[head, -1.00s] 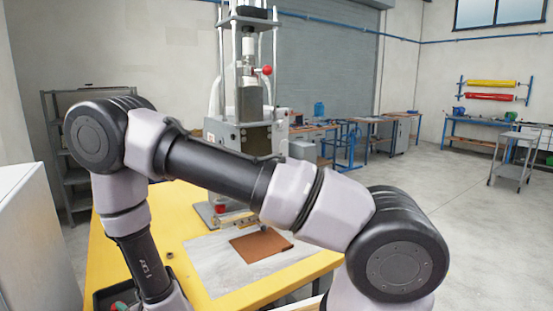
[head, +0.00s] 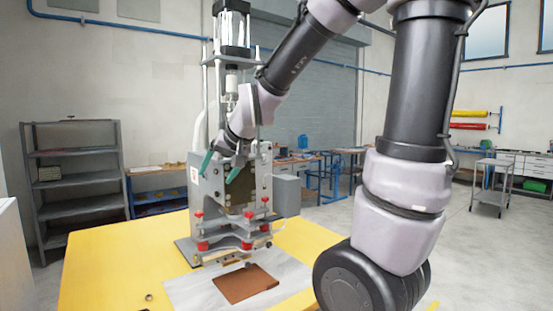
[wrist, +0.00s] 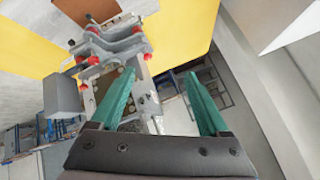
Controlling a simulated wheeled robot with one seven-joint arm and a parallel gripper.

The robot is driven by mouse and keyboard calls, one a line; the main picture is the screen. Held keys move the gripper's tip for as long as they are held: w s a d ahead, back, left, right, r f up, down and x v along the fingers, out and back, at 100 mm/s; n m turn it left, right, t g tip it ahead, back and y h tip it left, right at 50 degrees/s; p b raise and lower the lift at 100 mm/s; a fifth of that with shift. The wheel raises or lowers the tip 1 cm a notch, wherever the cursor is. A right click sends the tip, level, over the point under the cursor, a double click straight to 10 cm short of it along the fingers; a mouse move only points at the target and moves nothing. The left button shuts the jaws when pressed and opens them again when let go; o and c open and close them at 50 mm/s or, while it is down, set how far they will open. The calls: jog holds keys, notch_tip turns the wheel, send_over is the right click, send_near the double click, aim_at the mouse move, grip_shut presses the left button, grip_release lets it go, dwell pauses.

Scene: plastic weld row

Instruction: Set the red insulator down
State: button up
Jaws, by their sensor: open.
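My gripper (head: 220,170) is open, with two teal fingers pointing down in front of the press (head: 205,185). Nothing shows between the fingers in the wrist view (wrist: 158,75). Several small red pieces sit on the metal fixture at the foot of the press, one of them a red piece (head: 203,246) at its front left. They also show in the wrist view, one a red piece (wrist: 148,56) beyond the fingers. I cannot tell which, if any, is the red insulator. The fingers appear above the fixture and apart from it.
The press stands on a yellow table (head: 110,260). A brown sheet (head: 242,284) lies on a pale mat (head: 190,292) before it. A small ring-like part (head: 149,297) lies at the table's left. Grey shelves (head: 75,185) stand behind left. The table's left part is largely clear.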

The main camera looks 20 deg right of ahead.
jog(key=s+d+r, duration=0.2)
jog(key=s+d, duration=0.2)
jog(key=s, duration=0.4)
jog(key=s+d+r+m+g+h, duration=0.1)
jog(key=s+d+r, duration=0.2)
jog(key=s+d, duration=0.2)
jog(key=s, duration=0.3)
jog(key=shift+s+d+r+m, duration=0.15)
jog(key=shift+s+d+m, duration=0.05)
jog(key=shift+s+m, duration=0.1)
jog(key=shift+w, duration=0.1)
